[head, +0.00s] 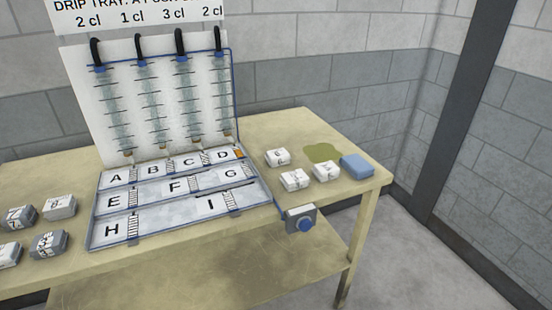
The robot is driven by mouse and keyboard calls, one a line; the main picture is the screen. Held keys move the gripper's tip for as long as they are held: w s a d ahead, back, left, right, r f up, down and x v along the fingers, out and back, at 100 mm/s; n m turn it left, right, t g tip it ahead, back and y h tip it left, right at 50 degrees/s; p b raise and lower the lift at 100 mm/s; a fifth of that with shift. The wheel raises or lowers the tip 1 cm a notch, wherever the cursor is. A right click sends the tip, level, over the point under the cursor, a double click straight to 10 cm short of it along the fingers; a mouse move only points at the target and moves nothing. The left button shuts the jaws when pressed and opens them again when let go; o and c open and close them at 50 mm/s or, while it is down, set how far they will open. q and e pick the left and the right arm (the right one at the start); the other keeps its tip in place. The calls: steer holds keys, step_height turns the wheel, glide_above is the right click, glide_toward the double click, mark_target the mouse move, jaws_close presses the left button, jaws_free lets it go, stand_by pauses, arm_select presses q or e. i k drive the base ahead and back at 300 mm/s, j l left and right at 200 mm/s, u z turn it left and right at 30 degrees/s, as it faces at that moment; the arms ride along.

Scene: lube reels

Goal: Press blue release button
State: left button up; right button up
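The blue release button (306,225) is a round knob on a small grey box (294,212). The box is fixed at the front edge of the table, right of the lettered tray, and the button faces forward. A blue strip or tube runs from the tray's corner toward the box. Neither of my grippers shows in the head view.
A tan table (340,192) carries a tray (140,238) marked A to I. Behind the tray stands a white board (84,99) with several hanging tubes. White blocks (295,180), a blue block (357,166) and a greenish puddle (320,152) lie right; grey blocks (48,243) lie left.

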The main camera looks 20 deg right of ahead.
mark_target(305, 225)
steer(key=k+j, duration=0.3)
steer(key=j+z, duration=0.1)
steer(key=z, duration=0.3)
steer(key=k+z, duration=0.1)
steer(key=z, duration=0.35)
steer(key=j+z, duration=0.1)
steer(key=z, duration=0.3)
steer(key=k+z, duration=0.1)
steer(key=z, duration=2.15)
steer(key=u, duration=2.75)
